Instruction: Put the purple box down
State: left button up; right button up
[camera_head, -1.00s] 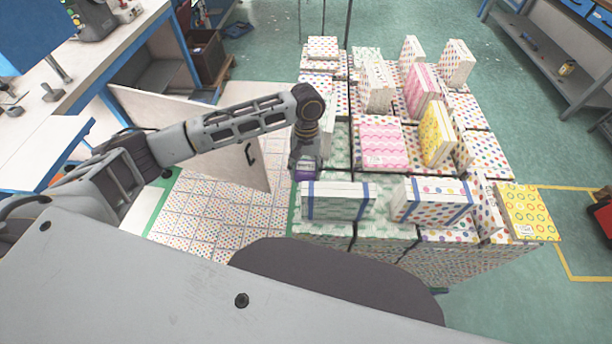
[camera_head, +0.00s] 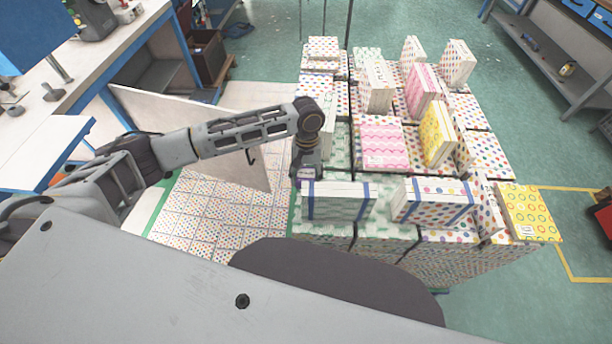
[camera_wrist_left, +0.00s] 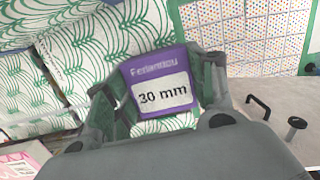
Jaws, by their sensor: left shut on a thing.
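My left gripper (camera_wrist_left: 158,92) is shut on a small purple box (camera_wrist_left: 160,72) with a white label reading "30 mm". In the left wrist view the box sits between the two fingers, with green-patterned white boxes behind it. In the head view the left gripper (camera_head: 304,172) hangs fingers down at the left side of the stacked boxes, behind a green-patterned box with blue bands (camera_head: 338,202). Only a sliver of purple shows there, the rest hidden by the gripper. I cannot tell whether the box touches the surface below. My right gripper is in no view.
Stacks of patterned boxes, some standing upright, fill the middle, including a pink one (camera_head: 384,146) and a yellow one (camera_head: 526,212).

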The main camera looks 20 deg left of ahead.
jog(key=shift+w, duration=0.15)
pick_arm(q)
jog(key=o, duration=1.1)
jog(key=shift+f, duration=0.1)
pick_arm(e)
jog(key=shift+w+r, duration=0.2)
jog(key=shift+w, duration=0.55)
